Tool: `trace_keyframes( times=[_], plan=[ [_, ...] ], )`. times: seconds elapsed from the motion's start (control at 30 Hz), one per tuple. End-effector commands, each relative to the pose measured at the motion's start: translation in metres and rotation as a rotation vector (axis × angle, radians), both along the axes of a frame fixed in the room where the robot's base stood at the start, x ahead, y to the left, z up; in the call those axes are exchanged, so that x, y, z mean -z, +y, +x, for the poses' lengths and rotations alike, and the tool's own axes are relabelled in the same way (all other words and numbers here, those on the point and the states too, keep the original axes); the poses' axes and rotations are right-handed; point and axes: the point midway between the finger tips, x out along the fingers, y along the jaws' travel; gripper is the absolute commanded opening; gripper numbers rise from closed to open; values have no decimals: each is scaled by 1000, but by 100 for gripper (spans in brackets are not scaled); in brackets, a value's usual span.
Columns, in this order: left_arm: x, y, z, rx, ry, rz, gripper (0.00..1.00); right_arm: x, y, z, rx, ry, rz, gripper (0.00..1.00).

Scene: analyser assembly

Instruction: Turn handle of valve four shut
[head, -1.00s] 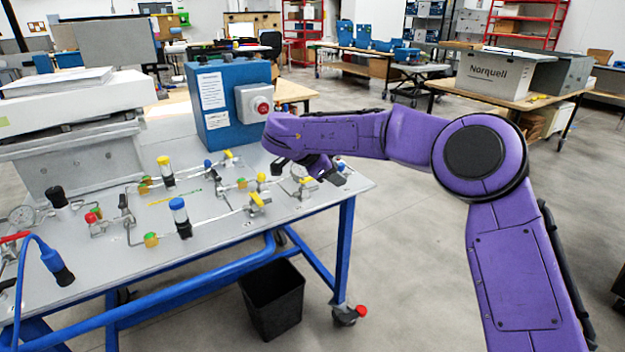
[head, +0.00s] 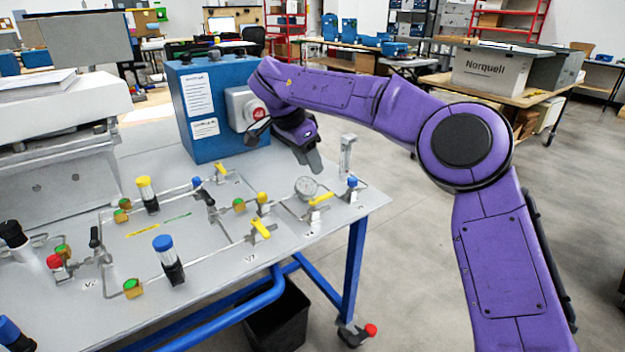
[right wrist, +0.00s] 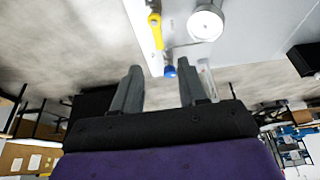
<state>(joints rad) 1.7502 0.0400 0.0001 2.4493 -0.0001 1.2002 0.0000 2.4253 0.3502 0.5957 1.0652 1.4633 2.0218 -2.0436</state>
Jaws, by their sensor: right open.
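A yellow lever handle (head: 320,199) sits on a valve at the right end of the table's pipework, beside a round gauge (head: 305,186). A small label below it seems to read V4. My right gripper (head: 313,160) is open and empty, pointing down above and behind the gauge, apart from the handle. In the right wrist view, its two fingers (right wrist: 159,72) are spread with nothing between them. There the yellow handle (right wrist: 156,31) lies beyond the fingertips, left of the gauge (right wrist: 206,22). My left gripper is not in view.
A blue-capped fitting (head: 352,183) and a clear upright tube (head: 346,155) stand close to the right of the gauge. Another yellow handle (head: 260,228) is nearer the front edge. A blue box (head: 207,105) with a red button stands behind. Free floor lies to the right.

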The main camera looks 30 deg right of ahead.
Motion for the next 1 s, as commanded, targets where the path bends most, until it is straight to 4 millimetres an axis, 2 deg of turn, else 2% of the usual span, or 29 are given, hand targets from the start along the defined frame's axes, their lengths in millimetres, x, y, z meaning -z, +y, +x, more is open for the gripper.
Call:
trace_keyframes(
  times=[0.17,0.4,0.5,0.67,0.9,0.97,1.0],
  plan=[
    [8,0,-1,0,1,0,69,20,-12,-2,7,3,1,43],
    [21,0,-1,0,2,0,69,71,-35,-2,11,3,0,43],
    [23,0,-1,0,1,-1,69,85,-41,-1,10,1,0,43],
    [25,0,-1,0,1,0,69,97,-44,0,8,0,-1,43],
    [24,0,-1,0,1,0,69,97,-44,0,6,-1,-1,43],
    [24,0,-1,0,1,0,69,97,-44,0,6,-1,-1,26],
    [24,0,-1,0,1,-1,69,97,-44,0,6,-1,-1,13]
  ],
)
